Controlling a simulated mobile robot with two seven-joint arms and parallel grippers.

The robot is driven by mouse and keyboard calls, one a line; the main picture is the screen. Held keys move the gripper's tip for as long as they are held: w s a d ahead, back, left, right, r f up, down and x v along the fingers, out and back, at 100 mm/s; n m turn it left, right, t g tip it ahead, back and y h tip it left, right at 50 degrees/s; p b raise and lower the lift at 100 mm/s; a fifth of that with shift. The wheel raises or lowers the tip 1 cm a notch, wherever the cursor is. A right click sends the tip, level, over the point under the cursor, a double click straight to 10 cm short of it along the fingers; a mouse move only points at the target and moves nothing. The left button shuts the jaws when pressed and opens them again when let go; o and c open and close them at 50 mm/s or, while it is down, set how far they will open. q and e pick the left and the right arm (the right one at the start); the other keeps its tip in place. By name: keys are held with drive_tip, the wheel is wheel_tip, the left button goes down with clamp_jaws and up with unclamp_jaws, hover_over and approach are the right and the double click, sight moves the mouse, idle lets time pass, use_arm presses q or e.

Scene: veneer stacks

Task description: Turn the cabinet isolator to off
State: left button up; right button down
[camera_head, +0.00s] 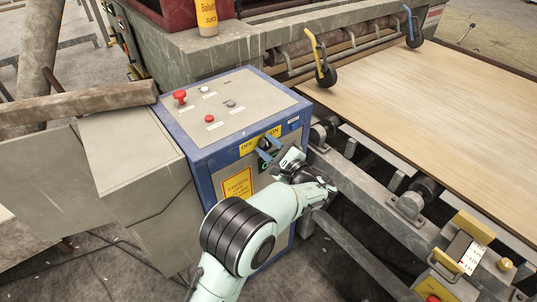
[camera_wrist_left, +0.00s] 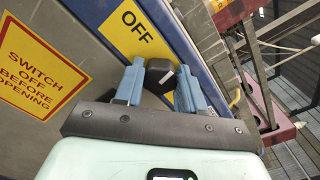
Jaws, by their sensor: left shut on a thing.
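The cabinet isolator is a black knob (camera_wrist_left: 160,76) with a white mark, on the front face of the blue-edged grey cabinet (camera_head: 184,115). In the head view the yellow OFF label (camera_head: 246,147) is left of the knob and the ON label (camera_head: 274,133) is right of it. My left gripper (camera_head: 267,153) is at the knob; in the left wrist view its blue fingers (camera_wrist_left: 160,84) are shut on the knob from both sides. The OFF label (camera_wrist_left: 138,33) is just beyond the fingers there. The ON label is hidden in the wrist view. My right gripper is not in view.
A yellow warning sign (camera_head: 238,186) is on the cabinet front. A red mushroom button (camera_head: 180,97) and smaller controls are on its sloped top. A conveyor frame (camera_head: 407,205) with a wood veneer sheet (camera_head: 440,95) stands close to the right of my left arm.

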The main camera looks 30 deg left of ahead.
use_arm(q)
drive_tip(key=n+b, duration=0.2)
drive_tip(key=shift+a+n+b, duration=0.1)
drive_tip(key=shift+n+b, duration=0.3)
drive_tip(key=shift+s+n+b, duration=0.1)
drive_tip(key=shift+n+b, duration=1.75)
drive_tip(key=shift+n, duration=0.05)
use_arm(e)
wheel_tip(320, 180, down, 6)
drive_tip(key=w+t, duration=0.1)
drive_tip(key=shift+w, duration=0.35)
use_arm(q)
drive_tip(key=shift+r, duration=0.1)
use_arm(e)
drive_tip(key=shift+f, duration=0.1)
use_arm(q)
drive_tip(key=o, duration=1.1)
drive_tip(key=shift+c, duration=0.2)
